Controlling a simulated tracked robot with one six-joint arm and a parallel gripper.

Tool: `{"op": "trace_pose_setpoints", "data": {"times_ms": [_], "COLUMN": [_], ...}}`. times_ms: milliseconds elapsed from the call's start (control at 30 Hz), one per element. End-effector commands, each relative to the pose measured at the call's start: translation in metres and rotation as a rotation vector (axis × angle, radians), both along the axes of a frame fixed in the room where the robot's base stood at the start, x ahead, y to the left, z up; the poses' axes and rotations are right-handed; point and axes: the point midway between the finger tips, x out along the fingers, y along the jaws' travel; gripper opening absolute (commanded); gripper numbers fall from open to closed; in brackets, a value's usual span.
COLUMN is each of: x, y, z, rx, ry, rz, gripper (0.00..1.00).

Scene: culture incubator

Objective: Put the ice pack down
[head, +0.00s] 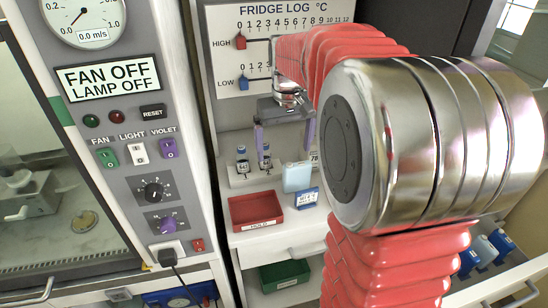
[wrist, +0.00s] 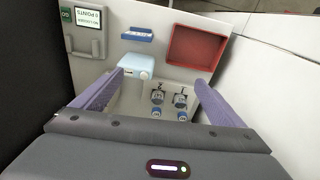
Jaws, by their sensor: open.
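The light blue ice pack (head: 297,177) stands on the white counter, between the vial rack and a small blue-and-white label. It also shows in the wrist view (wrist: 138,65), close to the tip of the left finger. My gripper (head: 282,148) is open, with its two purple fingers spread apart and nothing between them. In the wrist view my gripper (wrist: 157,80) hangs over the counter, and the ice pack is clear of the fingers' grip.
A white rack (head: 238,180) with small vials stands left of the ice pack. A red tray (head: 255,208) marked HOLD lies in front of it. The blue-and-white label (head: 307,198) stands nearby. A fridge log board (head: 230,60) is behind. A fan control panel (head: 130,130) stands at left.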

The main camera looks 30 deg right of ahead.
Motion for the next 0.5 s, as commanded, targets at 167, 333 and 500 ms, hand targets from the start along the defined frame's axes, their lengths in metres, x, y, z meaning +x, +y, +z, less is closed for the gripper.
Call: {"op": "trace_pose_setpoints", "data": {"times_ms": [167,333,500], "x": [0.019,0.028,0.031], "y": [-0.040,-0.063,-0.070], "z": [-0.023,-0.037,-0.041], "rx": [0.022,0.036,0.040], "ry": [0.056,0.088,0.096], "rz": [-0.033,-0.049,-0.053], "gripper": [0.92,0.92,0.92]}}
